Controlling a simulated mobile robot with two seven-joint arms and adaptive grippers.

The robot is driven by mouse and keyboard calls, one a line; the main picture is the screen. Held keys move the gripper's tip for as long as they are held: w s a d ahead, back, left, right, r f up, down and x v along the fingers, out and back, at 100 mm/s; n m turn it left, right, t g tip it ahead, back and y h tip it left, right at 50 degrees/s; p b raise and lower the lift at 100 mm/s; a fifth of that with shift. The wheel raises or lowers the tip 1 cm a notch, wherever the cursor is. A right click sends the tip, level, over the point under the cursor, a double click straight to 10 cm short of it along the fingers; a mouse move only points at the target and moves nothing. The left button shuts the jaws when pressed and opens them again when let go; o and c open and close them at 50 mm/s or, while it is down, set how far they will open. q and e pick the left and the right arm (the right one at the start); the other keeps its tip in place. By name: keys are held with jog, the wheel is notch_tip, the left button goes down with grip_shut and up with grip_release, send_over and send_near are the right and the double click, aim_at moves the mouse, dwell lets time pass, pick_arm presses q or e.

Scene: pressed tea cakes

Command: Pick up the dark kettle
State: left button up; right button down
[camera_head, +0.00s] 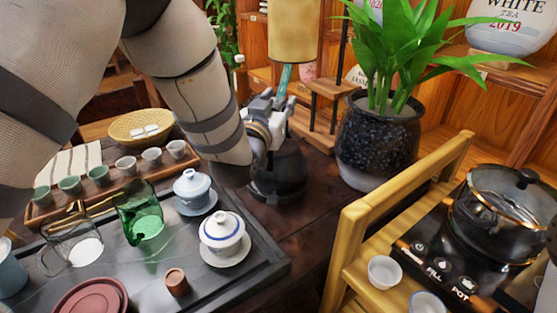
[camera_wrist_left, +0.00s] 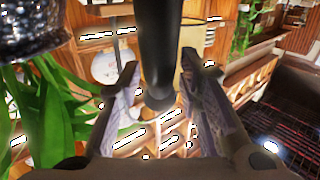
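The dark kettle (camera_head: 280,182) stands on the dark wooden table behind the tea tray, partly hidden by my left gripper and arm. My left gripper (camera_head: 270,108) is just above it. In the left wrist view, a black rounded bar (camera_wrist_left: 159,60), which looks like the kettle's handle, lies between the two fingers of my left gripper (camera_wrist_left: 160,75). The fingers stand apart on either side of it, with narrow gaps showing. My right gripper is not in view.
A speckled plant pot (camera_head: 377,142) stands just right of the kettle. The tea tray (camera_head: 262,268) in front holds a white lidded bowl (camera_head: 222,232), a blue one (camera_head: 190,187) and a green glass pitcher (camera_head: 143,215). A glass pot (camera_head: 500,215) sits on a heater at right.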

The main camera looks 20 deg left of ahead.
pick_arm(q)
grip_shut()
jog(key=shift+r, duration=0.15)
